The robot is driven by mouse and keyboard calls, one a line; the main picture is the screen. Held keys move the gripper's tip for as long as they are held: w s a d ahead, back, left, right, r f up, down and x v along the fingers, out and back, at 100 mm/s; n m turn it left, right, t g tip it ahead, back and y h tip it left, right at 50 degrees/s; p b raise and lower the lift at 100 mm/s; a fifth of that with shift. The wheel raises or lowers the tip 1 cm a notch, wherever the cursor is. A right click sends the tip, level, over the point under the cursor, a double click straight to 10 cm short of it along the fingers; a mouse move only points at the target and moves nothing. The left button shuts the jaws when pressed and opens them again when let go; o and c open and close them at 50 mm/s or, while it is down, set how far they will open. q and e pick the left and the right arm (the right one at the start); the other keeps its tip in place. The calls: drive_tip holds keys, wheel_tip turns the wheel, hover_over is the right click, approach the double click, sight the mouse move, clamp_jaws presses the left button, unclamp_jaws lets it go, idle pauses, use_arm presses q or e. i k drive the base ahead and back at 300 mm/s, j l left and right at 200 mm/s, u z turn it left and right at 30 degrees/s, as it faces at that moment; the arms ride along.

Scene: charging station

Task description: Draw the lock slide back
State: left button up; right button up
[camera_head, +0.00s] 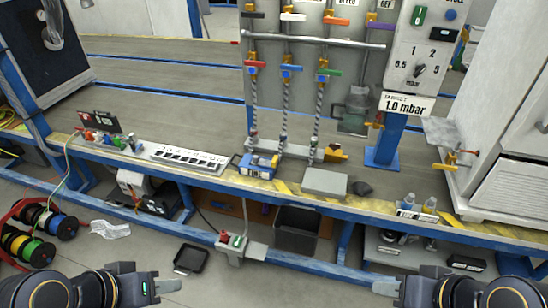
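I cannot pick out the lock slide for certain in the head view. A blue block with yellow parts (258,166) sits on the bench at the foot of the hose panel. A yellow-and-dark fitting (335,152) stands to its right, behind a grey box (325,183). My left gripper (168,287) is low at the left, in front of the bench, with nothing seen in it. My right gripper (382,284) is low at the right, also with nothing seen in it. Both are well apart from the bench items. Their finger gaps are too unclear to read.
The blue-edged bench (225,187) runs across the view. A white slotted rack (188,158) and bottles in a holder (417,209) stand on it. A panel with hoses and coloured valves (315,70) rises behind. A grey bin (296,232) is below; cable reels (40,235) lie left.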

sight(273, 163)
drive_tip(key=i+l+z, duration=0.35)
drive_tip(key=i, duration=0.4)
drive_tip(key=i+z, duration=0.35)
drive_tip(key=i, duration=0.4)
